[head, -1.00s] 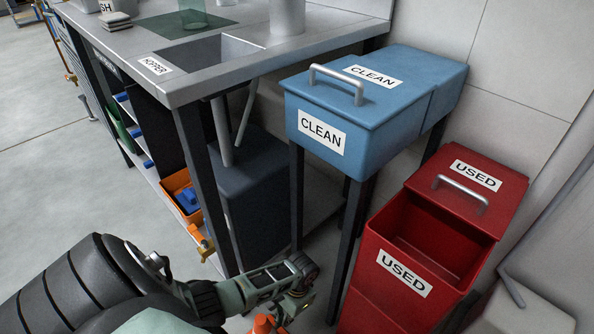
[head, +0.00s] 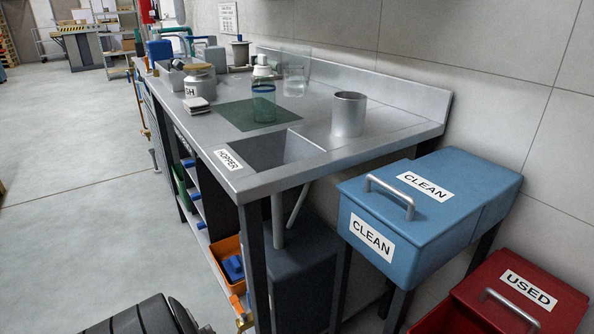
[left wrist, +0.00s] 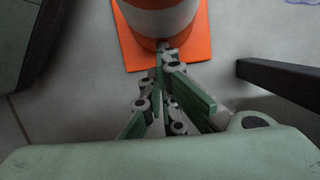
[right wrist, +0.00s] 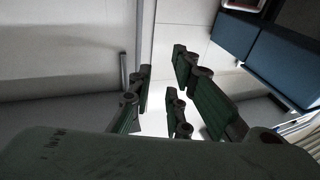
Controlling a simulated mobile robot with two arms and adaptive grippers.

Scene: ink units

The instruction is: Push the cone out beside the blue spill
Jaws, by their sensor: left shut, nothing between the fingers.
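The cone (left wrist: 160,18), orange with a white band, shows at the top of the left wrist view on its square orange base (left wrist: 130,52). Its top is cut off by the frame. My left gripper (left wrist: 164,54) is shut and empty, its tips at the near side of the cone; I cannot tell whether they touch it. A bluish patch (left wrist: 302,3), perhaps the blue spill, shows at the top right corner of that view. My right gripper (right wrist: 161,66) is open and empty. Neither gripper nor the cone shows in the head view.
A metal bench (head: 330,150) with a hopper opening stands in the middle. A blue CLEAN bin (head: 440,215) and a red USED bin (head: 545,275) stand to its right. A dark bar (left wrist: 285,82) lies right of the cone. Open floor (head: 80,190) spreads left of the bench.

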